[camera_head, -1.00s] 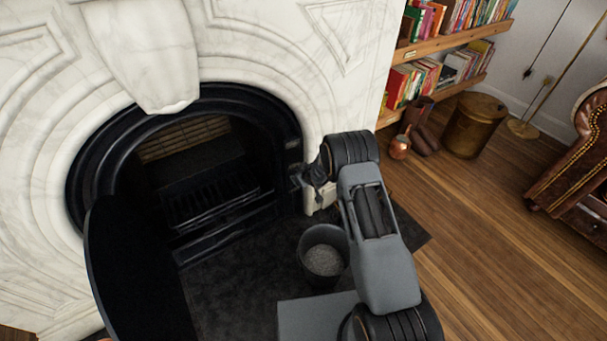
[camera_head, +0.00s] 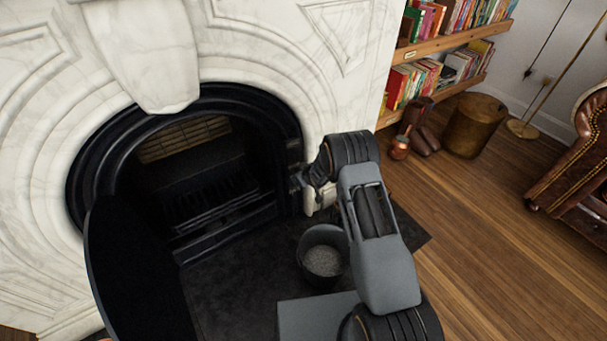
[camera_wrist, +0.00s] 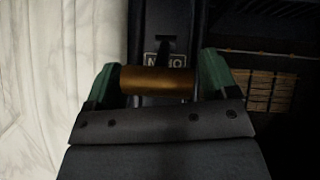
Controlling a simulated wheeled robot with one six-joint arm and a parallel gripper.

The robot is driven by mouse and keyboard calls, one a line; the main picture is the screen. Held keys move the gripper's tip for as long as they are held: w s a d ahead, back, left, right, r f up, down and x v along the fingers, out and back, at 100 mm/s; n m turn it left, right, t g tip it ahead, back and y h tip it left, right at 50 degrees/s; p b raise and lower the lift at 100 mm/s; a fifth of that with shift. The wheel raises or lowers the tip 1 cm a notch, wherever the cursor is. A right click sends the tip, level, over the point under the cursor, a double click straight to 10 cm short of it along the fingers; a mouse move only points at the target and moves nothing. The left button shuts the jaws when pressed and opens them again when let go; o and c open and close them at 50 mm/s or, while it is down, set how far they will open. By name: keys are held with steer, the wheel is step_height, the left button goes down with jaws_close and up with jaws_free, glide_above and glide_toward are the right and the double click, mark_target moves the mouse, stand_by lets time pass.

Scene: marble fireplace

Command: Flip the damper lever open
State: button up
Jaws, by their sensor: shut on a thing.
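The damper lever shows in the wrist view as a brass, cylinder-shaped handle (camera_wrist: 160,81) on the dark iron frame of the fireplace. My gripper (camera_wrist: 157,76) has one green finger at each end of the handle and is shut on it. A small plate with light letters (camera_wrist: 165,61) sits just above the handle, and part of its text is hidden. In the head view, my gripper (camera_head: 299,180) is at the right side of the black fireplace arch (camera_head: 285,125). The handle is too small and covered there to make out.
A grey bucket of ash (camera_head: 322,260) stands on the dark hearth under my arm. A black round-edged panel (camera_head: 130,270) stands at the left front of the opening. A copper jug (camera_head: 400,148) and a brass bin (camera_head: 474,125) stand right. The wooden floor at lower right is clear.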

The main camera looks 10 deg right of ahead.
steer(key=shift+w+a+r, duration=0.1)
steer(key=shift+w+r, duration=0.15)
steer(key=o, duration=0.9)
steer(key=shift+f, duration=0.1)
steer(key=shift+o, duration=1.4)
steer(key=shift+s+f, duration=0.1)
steer(key=p+v, duration=0.3)
steer(key=v, duration=1.1)
steer(key=shift+p, duration=0.35)
